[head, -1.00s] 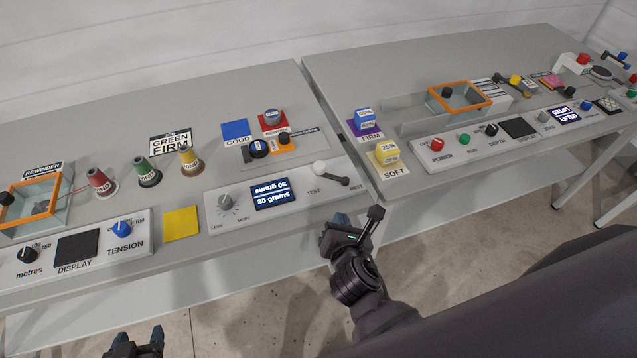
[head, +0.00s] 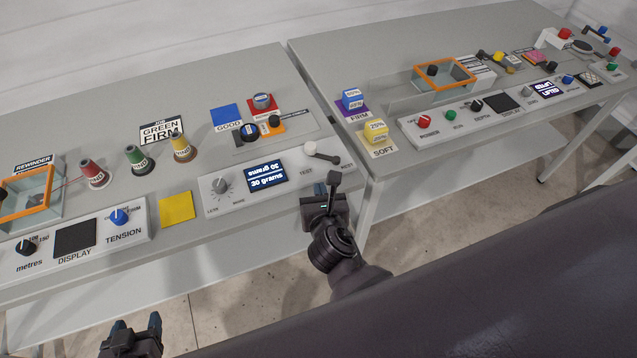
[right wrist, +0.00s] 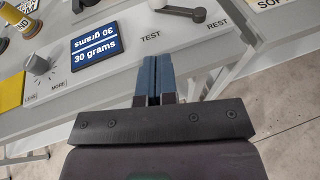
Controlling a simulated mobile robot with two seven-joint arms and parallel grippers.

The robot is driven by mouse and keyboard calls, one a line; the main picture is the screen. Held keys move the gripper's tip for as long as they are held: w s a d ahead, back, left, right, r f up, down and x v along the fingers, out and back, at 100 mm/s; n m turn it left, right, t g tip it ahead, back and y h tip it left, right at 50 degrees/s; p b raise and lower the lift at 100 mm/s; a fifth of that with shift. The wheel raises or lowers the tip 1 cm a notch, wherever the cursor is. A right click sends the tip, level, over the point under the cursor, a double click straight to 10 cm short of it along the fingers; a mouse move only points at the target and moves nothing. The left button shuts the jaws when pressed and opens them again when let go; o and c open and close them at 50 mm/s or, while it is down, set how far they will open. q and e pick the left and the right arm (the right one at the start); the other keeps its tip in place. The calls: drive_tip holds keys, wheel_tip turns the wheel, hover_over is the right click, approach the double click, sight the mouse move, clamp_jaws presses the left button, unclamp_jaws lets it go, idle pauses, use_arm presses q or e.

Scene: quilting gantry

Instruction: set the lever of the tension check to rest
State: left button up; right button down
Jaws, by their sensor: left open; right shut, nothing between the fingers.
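The tension check is a pale panel (head: 226,196) with a dial, a lit display reading 30 grams, and a lever (head: 326,155). The lever has a white knob at its left end, on the TEST side, and a dark arm running right towards REST. The lever is partly cut off at the top of the right wrist view (right wrist: 199,15). My right gripper (head: 319,190) is shut and empty at the panel's front right edge, apart from the lever. Its blue fingers (right wrist: 158,60) point towards the lever. My left gripper (head: 137,325) is open and empty at the bottom left.
Behind the panel lie a black and orange item (head: 271,125) and several spools, including a yellow one (head: 182,150). A yellow pad (head: 176,207) lies left of the panel. A second table with a yellow SOFT block (head: 375,131) stands to the right, across a narrow gap.

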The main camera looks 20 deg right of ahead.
sight(312, 153)
drive_tip(key=x, duration=0.7)
drive_tip(key=b+x, duration=0.1)
drive_tip(key=x, duration=0.2)
drive_tip(key=shift+w+r, duration=0.25)
drive_tip(key=shift+w, duration=0.15)
drive_tip(key=shift+w+d, duration=0.25)
drive_tip(key=shift+w, duration=0.45)
use_arm(q)
drive_tip(key=shift+s+a+f, duration=0.1)
drive_tip(key=shift+s+f, duration=0.15)
drive_tip(key=shift+f, duration=0.6)
drive_tip(key=shift+w+r, duration=0.1)
drive_tip(key=shift+w, duration=0.05)
drive_tip(key=shift+w+a, duration=0.1)
use_arm(e)
drive_tip(key=shift+w, duration=0.1)
